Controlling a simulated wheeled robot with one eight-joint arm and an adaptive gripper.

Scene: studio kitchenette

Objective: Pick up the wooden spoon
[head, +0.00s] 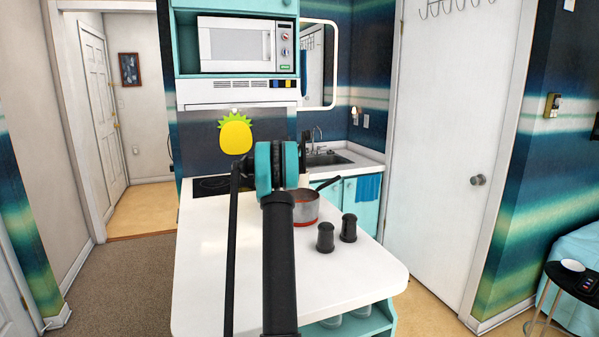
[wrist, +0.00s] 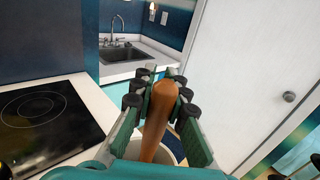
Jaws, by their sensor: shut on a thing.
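The wooden spoon (wrist: 158,120) shows in the wrist view as a brown rounded shaft between the green finger pads of my gripper (wrist: 155,88). My gripper is shut on it, with a finger on each side. The near end of the spoon runs down toward a pale round rim (wrist: 181,152) below the fingers. I cannot tell whether the spoon is inside that container or above it. In the head view my arm hides the gripper and the spoon.
A red pot (head: 305,209) with a dark handle stands on the white counter (head: 345,278), right of my arm. Two dark shakers (head: 325,238) (head: 348,228) stand nearby. A black cooktop (wrist: 45,122) lies left in the wrist view. The sink (head: 327,159) is behind. The counter's front right is clear.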

